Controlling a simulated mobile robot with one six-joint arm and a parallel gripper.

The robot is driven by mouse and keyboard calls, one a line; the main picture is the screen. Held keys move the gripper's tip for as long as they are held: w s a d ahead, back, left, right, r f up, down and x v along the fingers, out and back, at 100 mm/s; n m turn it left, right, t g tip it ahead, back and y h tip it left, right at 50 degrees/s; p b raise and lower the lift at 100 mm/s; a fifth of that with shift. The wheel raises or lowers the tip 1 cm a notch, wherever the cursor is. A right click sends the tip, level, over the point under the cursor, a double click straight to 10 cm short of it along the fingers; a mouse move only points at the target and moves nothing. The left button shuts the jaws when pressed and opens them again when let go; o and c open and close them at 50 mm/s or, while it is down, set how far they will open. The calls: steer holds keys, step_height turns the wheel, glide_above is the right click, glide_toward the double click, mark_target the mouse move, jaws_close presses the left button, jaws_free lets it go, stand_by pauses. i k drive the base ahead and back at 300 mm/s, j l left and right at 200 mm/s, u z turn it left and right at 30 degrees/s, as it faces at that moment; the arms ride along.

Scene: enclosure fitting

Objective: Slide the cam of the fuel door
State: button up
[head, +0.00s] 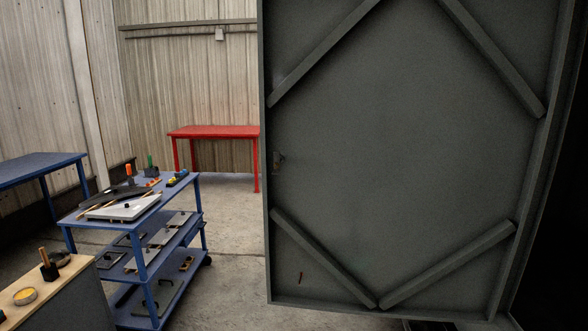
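A large dark grey door panel (400,150) fills the right half of the head view. I see its inner face, with diagonal braces near the corners. A small latch-like part (279,158) sits at its left edge, about mid-height; it may be the cam, but it is too small and dark to tell its position. My gripper is not in view.
A blue cart (140,270) with tools and plates on its shelves stands left of the door. A wooden-topped bench (55,281) is at the lower left, a blue table (40,168) at the far left. A red table (213,132) stands behind. Bare floor (235,260) lies between cart and door.

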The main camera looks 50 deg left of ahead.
mark_target(277, 153)
steer(key=u, duration=1.85)
